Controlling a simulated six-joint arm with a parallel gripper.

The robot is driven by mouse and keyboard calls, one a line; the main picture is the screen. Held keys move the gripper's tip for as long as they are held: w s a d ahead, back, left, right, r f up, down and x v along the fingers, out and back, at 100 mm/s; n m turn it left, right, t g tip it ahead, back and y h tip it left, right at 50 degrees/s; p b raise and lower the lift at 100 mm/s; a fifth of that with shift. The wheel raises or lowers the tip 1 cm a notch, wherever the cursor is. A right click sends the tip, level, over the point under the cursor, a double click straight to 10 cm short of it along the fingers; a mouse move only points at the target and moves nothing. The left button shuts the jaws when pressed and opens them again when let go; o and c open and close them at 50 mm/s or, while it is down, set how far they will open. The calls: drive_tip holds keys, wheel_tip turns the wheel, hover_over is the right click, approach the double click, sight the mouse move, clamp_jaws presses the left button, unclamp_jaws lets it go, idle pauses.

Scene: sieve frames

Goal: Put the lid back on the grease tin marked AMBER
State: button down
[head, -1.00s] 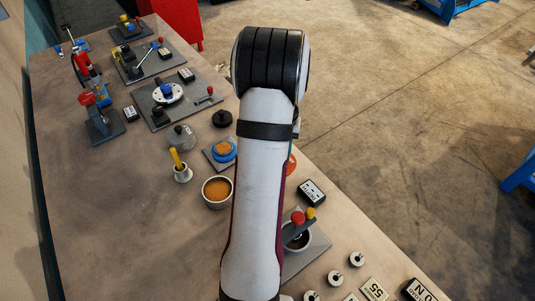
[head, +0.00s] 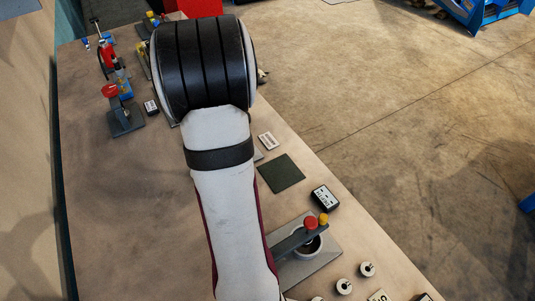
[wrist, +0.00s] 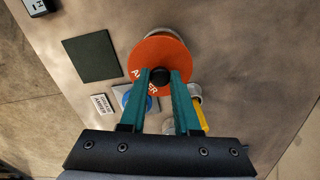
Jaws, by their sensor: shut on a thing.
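My gripper (wrist: 160,78) is shut on the black knob of an orange lid (wrist: 158,54) in the wrist view. The lid's lettering is partly covered by a finger and appears to read AMBER. A silver tin rim (wrist: 165,30) shows just beyond the lid's far edge, so the lid overlaps a tin. I cannot tell whether they touch. A blue tin (wrist: 130,97) is partly hidden by the left finger, beside a white label plate (wrist: 102,104) that appears to read AMBER. In the head view my arm hides the lid, tins and gripper.
An empty dark green mat (head: 280,173) lies near the bench edge, with a black block (head: 325,198) beside it. A yellow-handled tool (wrist: 200,117) stands close to the right finger.

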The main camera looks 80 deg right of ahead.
drive_tip(key=shift+w+a+f, duration=0.2)
drive_tip(key=shift+w, duration=0.05)
drive_tip(key=shift+f, duration=3)
drive_tip(key=shift+f, duration=0.2)
drive_tip(key=shift+c, duration=0.4)
unclamp_jaws()
drive_tip(key=shift+r, duration=3.55)
